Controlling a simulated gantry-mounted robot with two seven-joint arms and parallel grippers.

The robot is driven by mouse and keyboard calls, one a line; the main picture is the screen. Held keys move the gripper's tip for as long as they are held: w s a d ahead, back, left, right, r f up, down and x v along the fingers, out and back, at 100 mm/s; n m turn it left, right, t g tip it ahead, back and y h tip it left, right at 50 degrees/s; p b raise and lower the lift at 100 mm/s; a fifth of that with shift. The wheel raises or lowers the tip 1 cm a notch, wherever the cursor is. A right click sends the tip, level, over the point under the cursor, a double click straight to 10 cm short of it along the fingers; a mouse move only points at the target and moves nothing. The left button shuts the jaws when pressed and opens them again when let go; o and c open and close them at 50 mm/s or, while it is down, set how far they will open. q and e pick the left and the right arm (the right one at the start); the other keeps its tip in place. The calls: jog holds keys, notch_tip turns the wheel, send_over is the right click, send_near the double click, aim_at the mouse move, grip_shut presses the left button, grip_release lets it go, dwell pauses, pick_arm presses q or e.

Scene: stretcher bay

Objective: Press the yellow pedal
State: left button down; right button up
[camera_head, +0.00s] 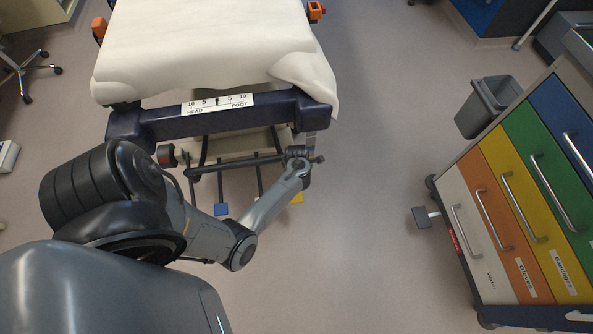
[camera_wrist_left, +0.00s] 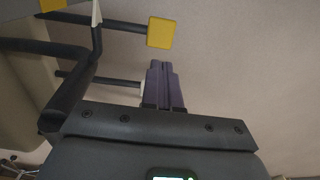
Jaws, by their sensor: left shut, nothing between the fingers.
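The yellow pedal (camera_wrist_left: 161,32) is a square pad on the end of a dark bar, in the upper middle of the left wrist view. In the head view only a small part of the yellow pedal (camera_head: 298,198) shows beside my left forearm, low at the stretcher's near end. My left gripper (camera_wrist_left: 162,63) has its two dark fingers shut together and empty. In the wrist picture its tips are just below the pedal, with a small gap; I cannot tell the depth between them. My right gripper is in neither view.
A blue pedal (camera_head: 221,209) hangs to the left of the yellow one. The stretcher (camera_head: 205,45) with its dark end bar (camera_head: 160,125) stands above the pedals. A drawer cart (camera_head: 470,185) with a grey side pedal (camera_head: 420,217) stands at right. Floor between is clear.

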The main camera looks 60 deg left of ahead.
pick_arm(q)
notch_tip(320, 180, down, 14)
jog(key=b, duration=0.9)
jog(key=shift+r+b, duration=0.15)
jog(key=shift+b, duration=0.15)
